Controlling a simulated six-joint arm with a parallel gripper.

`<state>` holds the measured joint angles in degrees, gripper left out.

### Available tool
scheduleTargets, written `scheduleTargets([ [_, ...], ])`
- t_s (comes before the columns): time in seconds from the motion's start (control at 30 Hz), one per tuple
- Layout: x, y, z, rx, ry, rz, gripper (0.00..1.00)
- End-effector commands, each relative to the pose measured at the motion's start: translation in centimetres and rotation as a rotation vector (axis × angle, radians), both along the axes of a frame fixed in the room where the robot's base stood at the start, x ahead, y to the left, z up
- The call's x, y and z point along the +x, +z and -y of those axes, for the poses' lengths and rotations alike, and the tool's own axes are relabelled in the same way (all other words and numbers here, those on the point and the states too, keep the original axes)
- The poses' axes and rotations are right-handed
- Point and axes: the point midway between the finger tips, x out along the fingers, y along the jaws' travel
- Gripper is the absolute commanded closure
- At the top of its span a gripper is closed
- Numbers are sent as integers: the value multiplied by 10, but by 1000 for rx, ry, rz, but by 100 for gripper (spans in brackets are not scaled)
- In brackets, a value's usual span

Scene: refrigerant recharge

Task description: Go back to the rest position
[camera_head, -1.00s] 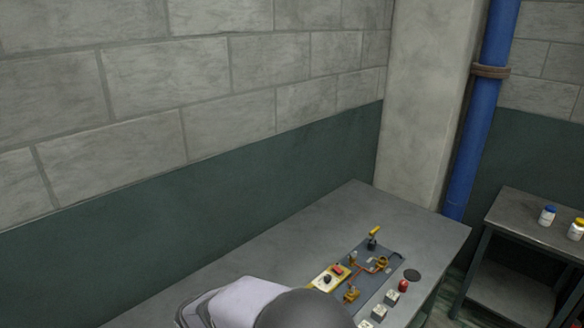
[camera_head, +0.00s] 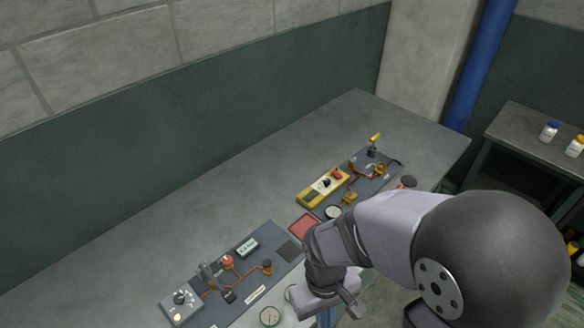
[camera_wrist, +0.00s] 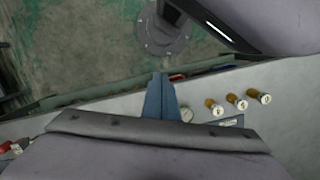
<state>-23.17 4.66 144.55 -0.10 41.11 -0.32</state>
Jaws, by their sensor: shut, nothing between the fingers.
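My gripper (camera_wrist: 160,86) shows in the wrist view as two blue fingers pressed together, with nothing between them. It is over the front edge of the grey workbench (camera_wrist: 100,108). In the head view my arm reaches in from the lower right and folds down by the bench's front edge. Only a sliver of blue finger shows there, at the bottom of the picture, and the fingertips are out of sight. The workbench (camera_head: 200,215) carries a near panel (camera_head: 215,312) with a red knob and orange pipes, and a far panel (camera_head: 378,182) with a yellow device (camera_head: 322,188).
Several brass fittings with white caps (camera_wrist: 237,102) stand right of my fingers in the wrist view. A red mat (camera_head: 304,224) lies between the panels. A side table (camera_head: 525,135) with bottles stands at right. The bench's back strip is clear.

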Motion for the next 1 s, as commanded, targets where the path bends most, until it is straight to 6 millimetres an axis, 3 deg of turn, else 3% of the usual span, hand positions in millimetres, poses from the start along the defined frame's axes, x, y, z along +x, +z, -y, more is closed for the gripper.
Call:
scheduleTargets([
  [0.03,4,-1,15,11,-77,30,100],
  [0.2,28,12,49,38,-265,137,100],
  [0.4,37,16,74,39,-383,180,100],
  [1.0,37,16,79,36,-405,178,100],
])
